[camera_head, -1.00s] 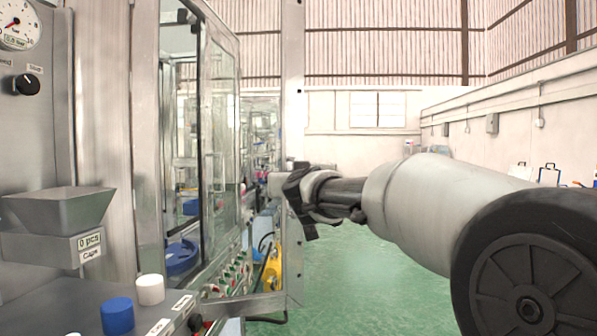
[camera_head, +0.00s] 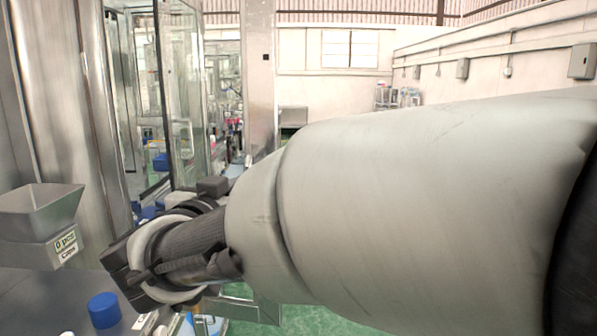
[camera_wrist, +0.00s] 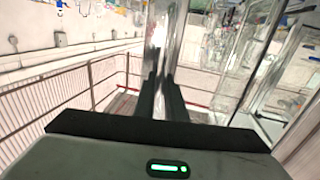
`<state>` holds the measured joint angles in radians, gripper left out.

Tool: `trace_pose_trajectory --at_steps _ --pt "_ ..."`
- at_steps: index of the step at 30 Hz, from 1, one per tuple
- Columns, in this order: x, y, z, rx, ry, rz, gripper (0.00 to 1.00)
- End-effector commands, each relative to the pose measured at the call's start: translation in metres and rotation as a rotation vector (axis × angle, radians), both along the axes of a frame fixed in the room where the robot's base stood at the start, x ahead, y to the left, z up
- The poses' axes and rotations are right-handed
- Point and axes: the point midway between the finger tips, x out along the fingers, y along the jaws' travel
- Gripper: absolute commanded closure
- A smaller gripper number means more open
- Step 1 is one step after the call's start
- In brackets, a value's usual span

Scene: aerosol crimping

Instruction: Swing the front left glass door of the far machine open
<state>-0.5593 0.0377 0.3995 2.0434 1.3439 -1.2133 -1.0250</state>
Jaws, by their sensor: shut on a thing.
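The far machine's glass door (camera_head: 181,95) stands upright in a metal frame at the left of the head view, angled out from the machine. My gripper is low in the wrist view (camera_wrist: 162,92), with its two dark fingers close together on a shiny upright metal bar (camera_wrist: 171,45), which looks like the door's edge or handle. Clear glass shows to the right of the bar. In the head view my arm reaches across to the lower left, and its wrist hides the fingers and the lower part of the door.
A grey hopper (camera_head: 38,212) and a blue cap (camera_head: 104,310) are on the near machine at the left. A metal post (camera_head: 258,80) stands beyond the door. The wrist view shows a brown railing (camera_wrist: 60,98) at the left. Green floor (camera_head: 300,320) shows under my arm.

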Motion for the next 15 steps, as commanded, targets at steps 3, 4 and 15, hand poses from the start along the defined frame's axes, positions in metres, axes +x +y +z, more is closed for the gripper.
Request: trace_pose_trajectory --at_steps 3,4,15 --pt "-0.0024 0.0007 -0.0010 -0.001 0.002 0.000 1.00" --pt "-0.0026 0.0006 -0.0011 -0.001 0.002 0.000 1.00" --pt "-0.0023 0.0007 -0.0014 -0.001 0.002 0.000 0.74"
